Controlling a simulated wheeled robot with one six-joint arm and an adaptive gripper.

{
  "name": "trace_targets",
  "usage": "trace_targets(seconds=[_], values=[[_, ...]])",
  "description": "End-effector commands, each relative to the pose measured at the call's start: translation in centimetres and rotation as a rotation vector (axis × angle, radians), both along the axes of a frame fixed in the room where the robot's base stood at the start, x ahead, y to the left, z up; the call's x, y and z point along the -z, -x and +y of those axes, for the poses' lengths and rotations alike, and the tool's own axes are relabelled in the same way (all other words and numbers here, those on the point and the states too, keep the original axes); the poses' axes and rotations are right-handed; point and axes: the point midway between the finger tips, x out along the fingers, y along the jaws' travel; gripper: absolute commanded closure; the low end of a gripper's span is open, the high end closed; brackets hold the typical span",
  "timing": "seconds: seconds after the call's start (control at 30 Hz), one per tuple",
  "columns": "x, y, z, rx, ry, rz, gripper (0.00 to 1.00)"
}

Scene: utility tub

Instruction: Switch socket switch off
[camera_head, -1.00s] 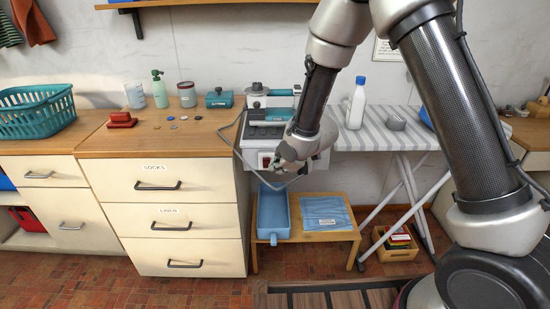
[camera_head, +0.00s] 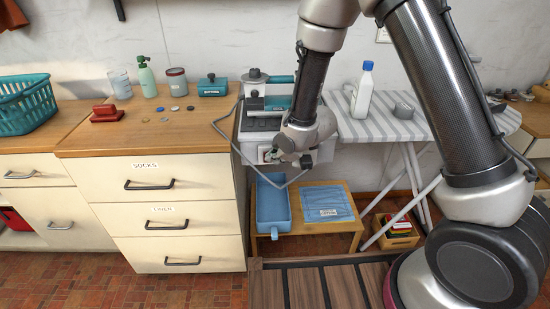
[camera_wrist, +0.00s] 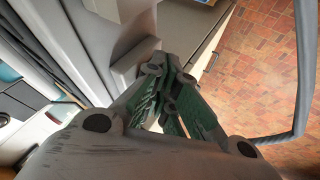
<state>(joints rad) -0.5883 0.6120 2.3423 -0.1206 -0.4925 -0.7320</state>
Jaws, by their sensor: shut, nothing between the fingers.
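A light grey machine (camera_head: 249,124) stands at the right end of the wooden counter. A small white-framed socket switch (camera_head: 263,154) is on its front face, partly covered by my gripper. Whether it is on or off cannot be told. My gripper (camera_head: 270,156) is shut and empty, right at the switch; contact cannot be told. In the wrist view, the green-padded fingers of my gripper (camera_wrist: 166,75) meet close beside a grey block on a pale surface. The switch cannot be made out there.
A grey cable (camera_head: 222,130) loops from the machine past my gripper; a thick cable also shows in the wrist view (camera_wrist: 299,75). A blue tray (camera_head: 272,207) sits on a low wooden stool below. A striped ironing board (camera_head: 385,122) stands to the right.

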Motion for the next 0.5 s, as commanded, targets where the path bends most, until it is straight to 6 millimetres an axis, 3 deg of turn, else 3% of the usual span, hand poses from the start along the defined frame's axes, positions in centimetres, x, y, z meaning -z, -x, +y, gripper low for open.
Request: trace_targets(seconds=[0.07,0.5], values=[[-0.30,-0.82,0.02,0.001,-0.002,-0.003,1.00],[-0.81,-0.62,0.03,0.001,-0.001,-0.001,1.00]])
